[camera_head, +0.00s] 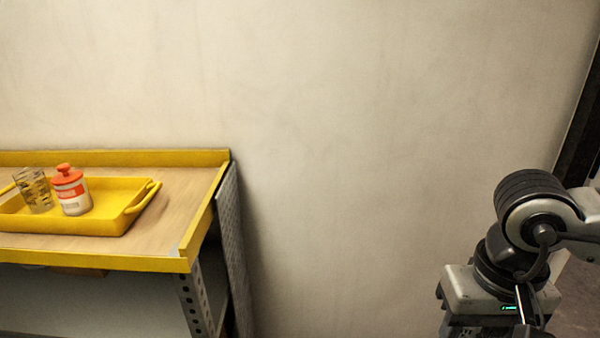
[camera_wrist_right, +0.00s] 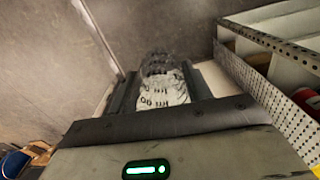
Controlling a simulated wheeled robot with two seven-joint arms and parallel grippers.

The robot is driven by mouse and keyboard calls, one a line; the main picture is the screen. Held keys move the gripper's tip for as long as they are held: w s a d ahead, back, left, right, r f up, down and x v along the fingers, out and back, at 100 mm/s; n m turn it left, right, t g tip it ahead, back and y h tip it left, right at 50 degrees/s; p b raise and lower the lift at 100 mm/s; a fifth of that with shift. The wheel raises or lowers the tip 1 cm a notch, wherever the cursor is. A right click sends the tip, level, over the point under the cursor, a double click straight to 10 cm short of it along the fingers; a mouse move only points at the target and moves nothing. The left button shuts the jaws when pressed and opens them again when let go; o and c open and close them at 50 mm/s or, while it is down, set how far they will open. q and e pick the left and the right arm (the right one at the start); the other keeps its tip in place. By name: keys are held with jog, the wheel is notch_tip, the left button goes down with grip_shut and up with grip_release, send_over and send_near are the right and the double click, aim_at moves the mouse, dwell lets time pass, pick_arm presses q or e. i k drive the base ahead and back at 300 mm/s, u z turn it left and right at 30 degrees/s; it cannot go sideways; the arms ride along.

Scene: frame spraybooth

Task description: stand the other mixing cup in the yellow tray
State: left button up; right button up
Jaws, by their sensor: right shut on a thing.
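The yellow tray (camera_head: 110,226) lies on the workbench at the left of the head view. A clear mixing cup (camera_head: 33,190) with dark markings stands in it, beside a white jar with an orange lid (camera_head: 72,190). In the right wrist view my right gripper (camera_wrist_right: 158,84) is shut on another clear mixing cup (camera_wrist_right: 162,82) with dark printed markings. Its lower part is partly hidden by the gripper. In the head view my right arm is at the right, well away from the tray, and its fingers are out of frame. My left gripper is not in view.
The workbench (camera_head: 190,205) has a raised yellow rim and a perforated side panel (camera_head: 232,245). The tray's right part is clear. A plain wall stands behind. The right wrist view shows a perforated panel (camera_wrist_right: 262,85) and a red thing (camera_wrist_right: 306,99) at right.

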aim_at(118, 210)
jog(key=u, duration=1.75)
